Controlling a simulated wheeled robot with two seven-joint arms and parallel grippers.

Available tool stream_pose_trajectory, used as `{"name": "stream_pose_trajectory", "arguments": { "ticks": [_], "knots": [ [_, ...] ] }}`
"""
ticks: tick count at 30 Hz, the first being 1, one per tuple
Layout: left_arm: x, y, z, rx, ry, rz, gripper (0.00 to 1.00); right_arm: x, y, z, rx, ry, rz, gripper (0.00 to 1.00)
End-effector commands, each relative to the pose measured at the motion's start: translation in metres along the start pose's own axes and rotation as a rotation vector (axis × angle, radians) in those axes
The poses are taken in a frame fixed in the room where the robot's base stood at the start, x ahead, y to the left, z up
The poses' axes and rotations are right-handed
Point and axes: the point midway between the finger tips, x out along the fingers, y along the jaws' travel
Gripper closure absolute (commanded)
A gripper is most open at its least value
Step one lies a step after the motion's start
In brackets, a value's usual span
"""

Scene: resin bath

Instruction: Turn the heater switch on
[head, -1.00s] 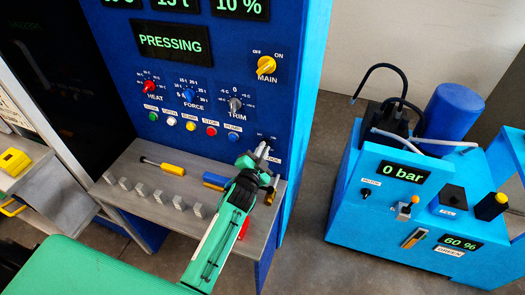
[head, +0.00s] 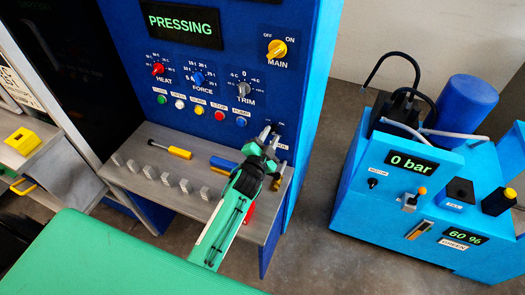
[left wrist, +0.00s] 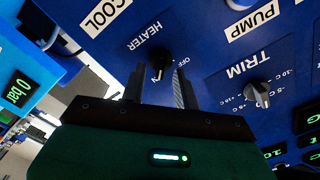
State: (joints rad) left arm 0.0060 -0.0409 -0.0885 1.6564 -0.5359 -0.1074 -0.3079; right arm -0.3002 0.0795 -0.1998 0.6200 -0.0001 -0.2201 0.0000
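The heater switch (left wrist: 160,55) is a small black knob on the blue panel, next to its HEATER label in the left wrist view. OFF is printed beside it; part of another mark is hidden behind it. I cannot tell its exact setting. My left gripper (left wrist: 158,90) is open, with its two fingertips pointing at the panel, one on either side of the knob. Contact with the knob cannot be made out. In the head view my left gripper (head: 269,135) is at the lower right of the press panel and largely hides the switch.
The TRIM knob (left wrist: 257,91) and PUMP label (left wrist: 252,25) are close by. Below the panel, a grey shelf (head: 140,180) carries several metal blocks and a yellow-handled tool (head: 171,149). A blue pump unit (head: 400,235) stands to the right, across open floor.

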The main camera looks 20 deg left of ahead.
Motion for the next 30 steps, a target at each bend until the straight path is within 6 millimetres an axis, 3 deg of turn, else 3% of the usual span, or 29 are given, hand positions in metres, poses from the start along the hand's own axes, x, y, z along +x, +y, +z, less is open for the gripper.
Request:
{"name": "stream_pose_trajectory", "arguments": {
  "ticks": [18,24,30],
  "knots": [
    [-0.111,0.003,0.002,0.000,-0.001,0.002,0.69,0.032,-0.001,0.003,0.000,0.000,0.000,1.00],
    [-0.128,0.001,0.001,0.000,-0.001,0.001,0.69,0.036,-0.001,0.003,0.000,0.000,0.000,1.00],
    [-0.132,0.001,0.000,0.001,-0.001,0.002,0.69,0.036,-0.001,0.003,0.000,0.000,0.000,1.00]
  ]
}}
